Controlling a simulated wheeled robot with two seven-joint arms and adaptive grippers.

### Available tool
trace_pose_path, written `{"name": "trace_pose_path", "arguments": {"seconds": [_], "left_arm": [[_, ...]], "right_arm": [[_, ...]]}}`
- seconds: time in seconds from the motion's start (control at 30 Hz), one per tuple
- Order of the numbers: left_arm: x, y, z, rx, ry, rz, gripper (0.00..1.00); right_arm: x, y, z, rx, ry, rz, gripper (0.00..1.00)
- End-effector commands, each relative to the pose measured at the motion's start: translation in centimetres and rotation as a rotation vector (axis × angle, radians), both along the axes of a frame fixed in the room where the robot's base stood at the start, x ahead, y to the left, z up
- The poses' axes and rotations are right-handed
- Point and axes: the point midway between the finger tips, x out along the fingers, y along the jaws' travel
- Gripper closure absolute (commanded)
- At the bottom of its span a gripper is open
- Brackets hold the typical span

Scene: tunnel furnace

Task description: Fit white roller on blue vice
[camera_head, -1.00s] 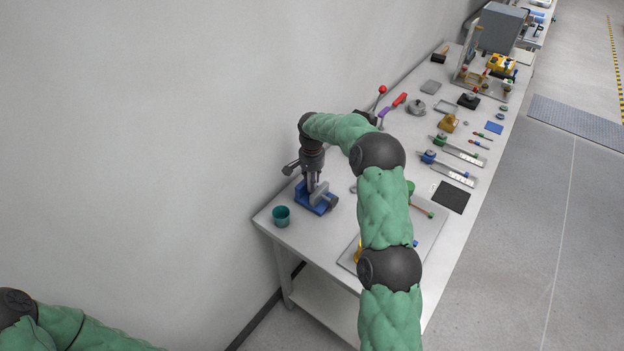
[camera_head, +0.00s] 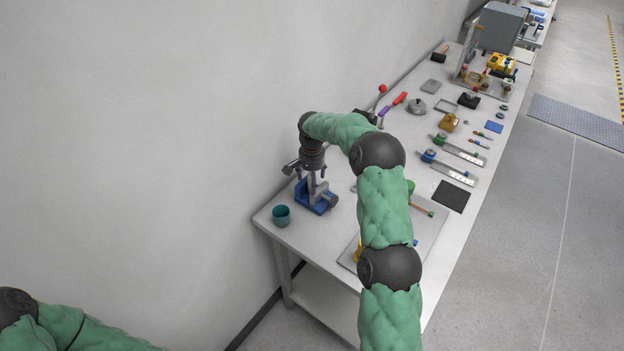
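The blue vice (camera_head: 318,208) stands on the left end of the bench near the wall, with a blue base and grey upper parts. My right gripper (camera_head: 315,178) is directly above it, pointing down. Its fingers are spread apart around the grey upper part of the vice; whether they touch it is too small to tell. I cannot make out the white roller for certain; the pale grey shape at the vice may be roller or jaw. My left arm shows only at the bottom left corner, and its gripper is out of view.
A teal cup (camera_head: 281,215) stands left of the vice at the bench corner. A flat tray (camera_head: 427,236) lies right, partly behind my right arm. A black mat (camera_head: 451,196) and several tools lie further along the bench. The wall is close behind the vice.

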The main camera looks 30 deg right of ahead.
Motion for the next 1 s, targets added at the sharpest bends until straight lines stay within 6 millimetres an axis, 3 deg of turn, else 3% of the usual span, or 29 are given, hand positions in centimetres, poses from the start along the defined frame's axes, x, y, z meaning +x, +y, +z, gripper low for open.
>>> {"name": "trace_pose_path", "arguments": {"seconds": [0.27, 1.0], "left_arm": [[0.0, 0.0, 0.2, 0.0, 0.0, 0.0, 1.0], [0.0, 0.0, 2.9, 0.0, 0.0, 0.0, 1.0]], "right_arm": [[0.0, 0.0, 0.3, 0.0, 0.0, 0.0, 0.23], [0.0, 0.0, 4.8, 0.0, -0.001, 0.0, 0.23]]}}
